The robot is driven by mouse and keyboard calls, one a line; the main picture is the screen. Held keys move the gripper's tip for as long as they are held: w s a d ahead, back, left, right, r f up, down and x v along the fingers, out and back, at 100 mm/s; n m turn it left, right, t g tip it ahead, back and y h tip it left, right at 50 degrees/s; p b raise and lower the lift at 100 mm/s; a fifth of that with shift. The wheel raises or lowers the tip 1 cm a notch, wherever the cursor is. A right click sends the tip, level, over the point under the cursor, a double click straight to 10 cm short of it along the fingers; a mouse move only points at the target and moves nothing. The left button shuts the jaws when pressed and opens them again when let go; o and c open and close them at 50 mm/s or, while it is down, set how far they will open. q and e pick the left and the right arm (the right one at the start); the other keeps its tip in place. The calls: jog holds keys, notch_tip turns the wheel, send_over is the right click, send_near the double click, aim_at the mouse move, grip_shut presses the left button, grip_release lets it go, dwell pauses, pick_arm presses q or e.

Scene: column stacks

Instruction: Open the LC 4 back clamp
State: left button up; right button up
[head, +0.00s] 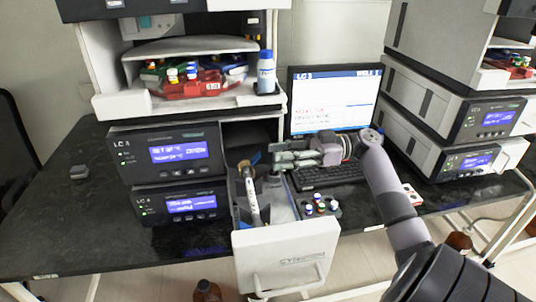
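The LC 4 stack stands on the left of the bench, with dark display units, one of them the lower LC 4 unit (180,203). A pulled-out drawer (285,262) with a white front sticks out beside these units. A pale column (252,195) lies lengthwise in it, with a brownish part (249,160) near its back end. The back clamp cannot be made out clearly. My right gripper (272,156) reaches in from the right over the back of the drawer, its fingers pointing left. Its finger gap is too small to judge. My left gripper is out of view.
A monitor (335,98) and keyboard (330,175) stand behind and right of the drawer. A small dark vial rack (320,208) sits right of it. Another instrument stack (455,110) stands at the right. The bench's left end is clear apart from a small grey object.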

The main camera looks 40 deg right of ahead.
jog(key=v, duration=0.8)
dwell(0.4)
